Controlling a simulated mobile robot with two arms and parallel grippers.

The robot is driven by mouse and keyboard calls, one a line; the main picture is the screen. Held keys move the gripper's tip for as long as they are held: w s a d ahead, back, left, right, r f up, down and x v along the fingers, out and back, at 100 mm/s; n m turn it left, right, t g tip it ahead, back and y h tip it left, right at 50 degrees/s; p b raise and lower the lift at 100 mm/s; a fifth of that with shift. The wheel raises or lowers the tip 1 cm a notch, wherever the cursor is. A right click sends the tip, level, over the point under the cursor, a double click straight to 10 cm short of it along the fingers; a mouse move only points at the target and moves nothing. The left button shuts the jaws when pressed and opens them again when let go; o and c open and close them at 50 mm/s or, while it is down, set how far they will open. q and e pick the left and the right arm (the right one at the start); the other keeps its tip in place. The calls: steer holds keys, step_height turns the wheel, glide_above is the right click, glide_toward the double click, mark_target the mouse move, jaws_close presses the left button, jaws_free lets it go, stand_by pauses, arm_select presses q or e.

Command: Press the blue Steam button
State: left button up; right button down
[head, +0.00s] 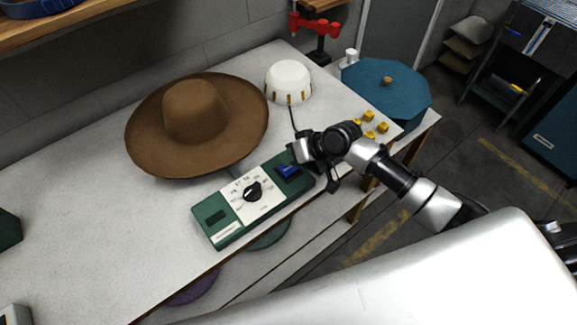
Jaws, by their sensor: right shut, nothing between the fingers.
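The blue Steam button (289,171) sits on the right part of a green control box (213,232) near the table's front edge. The box also has a white panel with a black dial (253,191). My right gripper (301,153) is shut and empty, just above and beside the blue button at the box's right end. I cannot tell whether it touches the button. The gripper and wrist hide part of the box's far right end. My left gripper is not in view.
A brown hat (196,118) stands left of the box. A white dome (289,82) with a cable is behind. The left of the table (90,240) is mostly clear.

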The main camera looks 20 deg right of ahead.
steer(key=shift+f, duration=0.1)
stand_by(0.4)
steer(key=shift+f, duration=0.3)
steer(key=shift+f+b, duration=0.45)
steer(key=shift+f, duration=0.1)
stand_by(0.6)
steer(key=shift+r, duration=0.1)
steer(key=shift+r+p, duration=0.85)
steer(key=shift+p, duration=0.05)
step_height(320, 180, up, 5)
steer(key=p, duration=0.5)
steer(key=shift+r, duration=0.1)
